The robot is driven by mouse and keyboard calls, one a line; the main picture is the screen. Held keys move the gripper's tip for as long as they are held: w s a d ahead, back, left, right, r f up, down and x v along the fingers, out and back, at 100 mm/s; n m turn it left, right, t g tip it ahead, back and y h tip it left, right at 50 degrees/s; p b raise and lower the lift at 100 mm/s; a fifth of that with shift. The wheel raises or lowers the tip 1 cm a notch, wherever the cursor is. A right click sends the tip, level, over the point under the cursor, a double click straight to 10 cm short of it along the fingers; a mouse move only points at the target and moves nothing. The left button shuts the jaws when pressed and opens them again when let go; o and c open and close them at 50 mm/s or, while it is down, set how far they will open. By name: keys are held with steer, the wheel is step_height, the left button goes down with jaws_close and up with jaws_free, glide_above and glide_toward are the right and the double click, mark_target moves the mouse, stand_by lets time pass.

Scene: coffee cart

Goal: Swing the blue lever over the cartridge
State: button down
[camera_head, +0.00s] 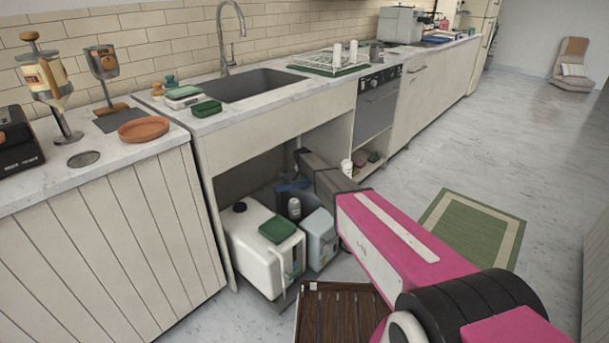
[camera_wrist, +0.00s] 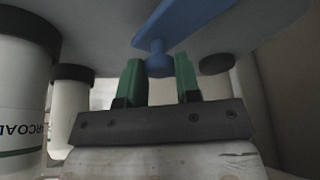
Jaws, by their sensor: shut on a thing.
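The blue lever (camera_wrist: 182,22) crosses the top of the wrist view, under a grey surface, with a rounded knob at its near end. My gripper (camera_wrist: 160,72) has its green fingertips on either side of this knob and is shut on it. A white cartridge (camera_wrist: 20,105) with a dark cap and part of the word "CHARCOAL" stands left of my gripper. A second white, dark-capped cylinder (camera_wrist: 72,108) is just beyond it. My gripper is hidden there behind my arm.
A white tank (camera_head: 262,246) with a green item on top and a grey-white container (camera_head: 319,240) stand at the cabinet opening. The sink cabinet's side panel (camera_head: 212,205) bounds the left. A brown slatted mat (camera_head: 340,312) lies in front. Floor is open near the green rug (camera_head: 468,232).

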steer(key=s+a+m+g+h, duration=0.2)
steer(key=s+m+g+h, duration=0.1)
steer(key=s+m, duration=0.9)
steer(key=shift+s+a+m+g, duration=0.25)
steer(key=shift+s+m+g, duration=0.15)
steer(key=shift+s, duration=2.15)
steer(key=c, duration=0.8)
jaws_free()
steer(key=a+r, duration=0.1)
steer(key=a, duration=0.3)
steer(key=s+a+r, duration=0.1)
steer(key=a, duration=0.8)
steer(key=shift+s+a+r, duration=0.1)
steer(key=shift+s+r, duration=0.15)
steer(key=shift+r, duration=0.15)
